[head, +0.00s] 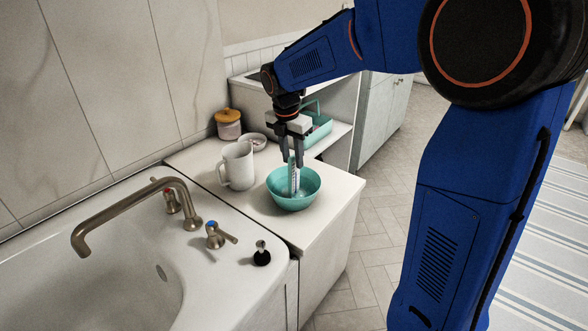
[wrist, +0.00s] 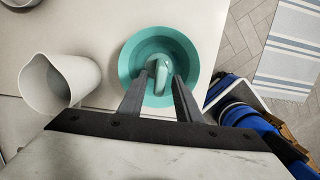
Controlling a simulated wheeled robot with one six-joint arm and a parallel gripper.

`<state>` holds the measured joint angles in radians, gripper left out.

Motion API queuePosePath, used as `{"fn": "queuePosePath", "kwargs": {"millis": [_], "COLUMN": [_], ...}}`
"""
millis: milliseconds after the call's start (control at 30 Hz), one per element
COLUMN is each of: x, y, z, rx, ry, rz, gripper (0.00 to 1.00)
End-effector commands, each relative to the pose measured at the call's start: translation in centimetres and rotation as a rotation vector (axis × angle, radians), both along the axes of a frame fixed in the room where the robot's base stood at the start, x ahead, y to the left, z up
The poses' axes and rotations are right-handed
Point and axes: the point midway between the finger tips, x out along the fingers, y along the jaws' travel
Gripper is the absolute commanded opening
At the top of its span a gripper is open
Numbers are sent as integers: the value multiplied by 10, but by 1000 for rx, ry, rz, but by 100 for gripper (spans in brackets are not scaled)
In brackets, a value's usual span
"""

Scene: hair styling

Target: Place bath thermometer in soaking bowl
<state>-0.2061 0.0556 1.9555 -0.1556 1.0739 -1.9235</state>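The bath thermometer (head: 293,181) is a white, upright piece whose lower part reaches inside the rim of the teal soaking bowl (head: 305,197). My gripper (head: 292,164) points straight down over the bowl, its fingers on both sides of the thermometer's top. In the wrist view the thermometer (wrist: 160,72) shows from above as a pale teal rounded shape between the two fingertips (wrist: 163,78), with the bowl (wrist: 135,52) around it. The fingers appear closed on it. Whether its lower end touches the bowl's bottom cannot be told.
A white pitcher (head: 238,166) stands just left of the bowl, also in the wrist view (wrist: 62,82). Behind are a small white dish (head: 253,140), an orange-lidded jar (head: 228,124) and a teal caddy (head: 320,130). The counter's (head: 318,224) right edge is close to the bowl.

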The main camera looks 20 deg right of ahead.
Motion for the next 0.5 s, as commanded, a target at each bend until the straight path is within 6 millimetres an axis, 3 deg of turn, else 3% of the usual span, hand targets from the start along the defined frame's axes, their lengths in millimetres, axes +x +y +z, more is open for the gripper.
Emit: {"fn": "queuePosePath", "kwargs": {"millis": [200,500], "x": [-2,-5], "y": [4,4], "z": [30,42], "rx": [1,2], "ry": [-2,-3], "rz": [-1,-8], "gripper": [31,31]}}
